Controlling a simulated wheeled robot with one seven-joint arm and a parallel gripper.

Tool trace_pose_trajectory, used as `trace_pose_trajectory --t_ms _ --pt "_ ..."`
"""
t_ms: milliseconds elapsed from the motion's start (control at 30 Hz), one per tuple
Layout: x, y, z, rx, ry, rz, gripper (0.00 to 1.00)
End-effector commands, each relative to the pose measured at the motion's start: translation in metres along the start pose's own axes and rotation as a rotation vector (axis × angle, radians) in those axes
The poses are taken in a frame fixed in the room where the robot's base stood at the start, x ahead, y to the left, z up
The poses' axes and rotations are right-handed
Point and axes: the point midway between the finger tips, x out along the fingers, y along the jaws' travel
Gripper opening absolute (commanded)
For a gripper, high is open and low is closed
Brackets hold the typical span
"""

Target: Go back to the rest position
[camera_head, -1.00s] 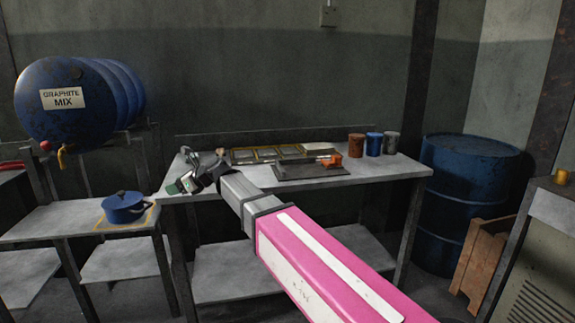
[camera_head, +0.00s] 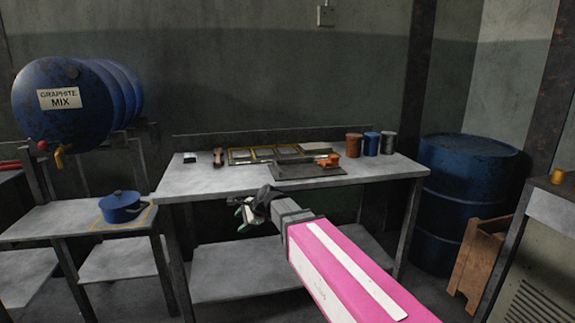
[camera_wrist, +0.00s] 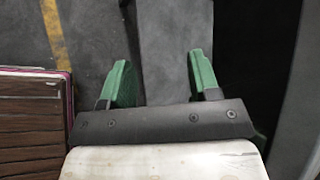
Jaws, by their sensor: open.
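My gripper (camera_head: 243,211) is in front of the workbench (camera_head: 200,180), at about the height of its front edge in the head view. The wrist view shows its two green fingers (camera_wrist: 160,78) spread apart with nothing between them. My pink and white arm reaches in from the lower right of the head view. The gripper is clear of the objects on the bench.
A blue pot (camera_head: 122,207) sits on a lower table at left, below a graphite mix barrel (camera_head: 62,97). A dark mat with an orange item (camera_head: 329,160) and several cans (camera_head: 371,144) are on the bench.

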Motion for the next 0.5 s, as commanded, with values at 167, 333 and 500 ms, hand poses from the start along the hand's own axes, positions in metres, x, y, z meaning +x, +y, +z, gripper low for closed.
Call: trace_pose_trajectory --t_ms 167,333,500 --pt "-0.026 0.074 -0.096 -0.292 0.151 0.141 0.56" --pt "-0.059 0.148 -0.172 -0.569 0.231 0.335 0.56" --pt "-0.095 0.222 -0.230 -0.812 0.233 0.552 0.56"
